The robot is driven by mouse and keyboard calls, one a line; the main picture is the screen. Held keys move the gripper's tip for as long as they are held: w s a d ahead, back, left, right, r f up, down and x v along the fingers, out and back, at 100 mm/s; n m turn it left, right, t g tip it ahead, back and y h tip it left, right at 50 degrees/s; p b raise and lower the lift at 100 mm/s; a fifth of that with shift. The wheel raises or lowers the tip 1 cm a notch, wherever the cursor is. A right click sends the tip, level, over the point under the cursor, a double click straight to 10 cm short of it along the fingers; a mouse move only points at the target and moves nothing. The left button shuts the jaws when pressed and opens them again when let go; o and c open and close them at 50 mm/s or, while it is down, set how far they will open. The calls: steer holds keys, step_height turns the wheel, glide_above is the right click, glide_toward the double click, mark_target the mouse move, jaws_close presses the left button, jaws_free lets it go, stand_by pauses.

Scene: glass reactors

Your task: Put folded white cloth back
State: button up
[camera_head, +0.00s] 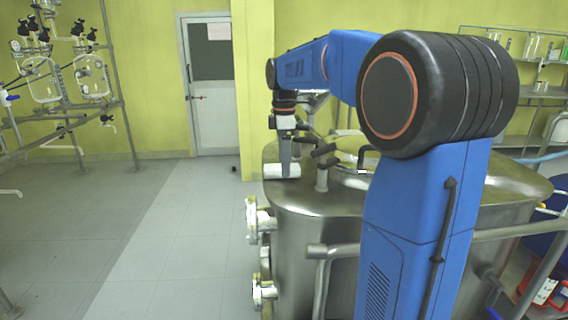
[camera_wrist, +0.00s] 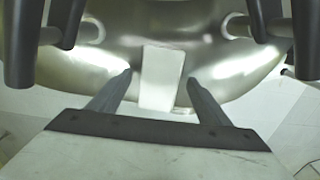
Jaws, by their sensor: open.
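The folded white cloth (camera_wrist: 161,77) lies on the shiny steel top of a reactor vessel, close to its rim. It also shows in the head view as a small white block (camera_head: 281,171) at the vessel's left edge. My gripper (camera_wrist: 159,84) is open, with one finger to each side of the cloth in the wrist view and clear steel between. In the head view my gripper (camera_head: 284,158) points down at the cloth. Whether the fingertips touch the vessel top cannot be told.
The steel vessel (camera_head: 315,195) carries dark-handled fittings (camera_head: 322,152) just right of the cloth; dark handles also flank it in the wrist view. A glassware rack (camera_head: 70,75) stands at left, shelves (camera_head: 525,95) at right. The tiled floor (camera_head: 150,240) at left is clear.

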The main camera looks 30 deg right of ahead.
step_height(320, 180, up, 11)
steer(key=shift+r, duration=0.15)
steer(key=shift+s, duration=0.15)
stand_by(0.6)
